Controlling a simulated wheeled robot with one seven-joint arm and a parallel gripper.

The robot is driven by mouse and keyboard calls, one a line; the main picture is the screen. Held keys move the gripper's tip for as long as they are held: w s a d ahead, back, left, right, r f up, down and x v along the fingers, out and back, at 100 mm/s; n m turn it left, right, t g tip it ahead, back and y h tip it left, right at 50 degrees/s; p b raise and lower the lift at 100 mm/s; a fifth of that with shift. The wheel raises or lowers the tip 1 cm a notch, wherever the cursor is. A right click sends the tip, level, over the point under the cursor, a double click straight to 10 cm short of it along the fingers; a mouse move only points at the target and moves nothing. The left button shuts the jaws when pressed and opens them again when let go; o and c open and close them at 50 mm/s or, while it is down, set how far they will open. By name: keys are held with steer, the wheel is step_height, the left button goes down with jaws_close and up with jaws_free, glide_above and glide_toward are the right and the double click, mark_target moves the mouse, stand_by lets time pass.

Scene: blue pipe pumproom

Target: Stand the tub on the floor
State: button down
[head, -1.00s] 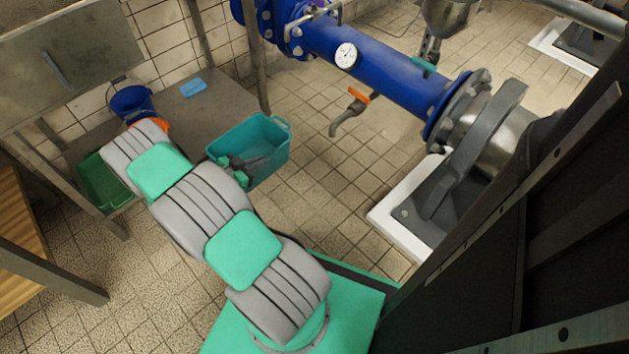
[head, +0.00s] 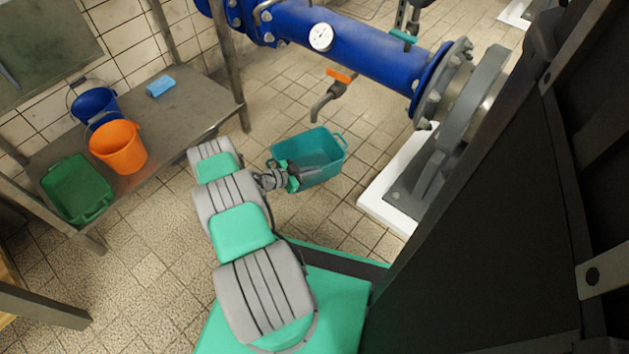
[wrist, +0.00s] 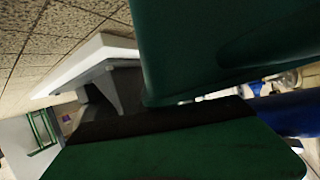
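The teal tub (head: 325,172) is in the middle of the head view, open side up and roughly level. My gripper (head: 293,177) is at its left end, shut on the wall or rim there. The fingertips are partly hidden by the tub and the wrist. The tub seems to hang above the tiled floor (head: 250,290), but its height is hard to tell. In the wrist view the tub's dark teal wall (wrist: 220,50) fills the upper right, close against a green finger.
A low grey shelf (head: 190,105) at left bears an orange bucket (head: 118,148), a blue bucket (head: 95,103), a green crate (head: 75,188) and a blue block (head: 160,86). A blue pipe (head: 360,50) with an orange-handled tap (head: 335,85) runs behind. A white plinth (head: 385,205) stands at right.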

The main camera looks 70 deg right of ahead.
steer(key=shift+d+f+b, duration=0.4)
steer(key=shift+d+f, duration=0.4)
steer(key=shift+f, duration=0.05)
steer(key=f, duration=0.1)
steer(key=f+b, duration=0.2)
steer(key=shift+d+f, duration=0.3)
steer(key=shift+w+r, duration=0.1)
steer(key=shift+r, duration=0.05)
steer(key=c, duration=2)
jaws_free()
steer(key=shift+a, duration=0.1)
steer(key=o, duration=0.4)
steer(key=shift+c, duration=0.2)
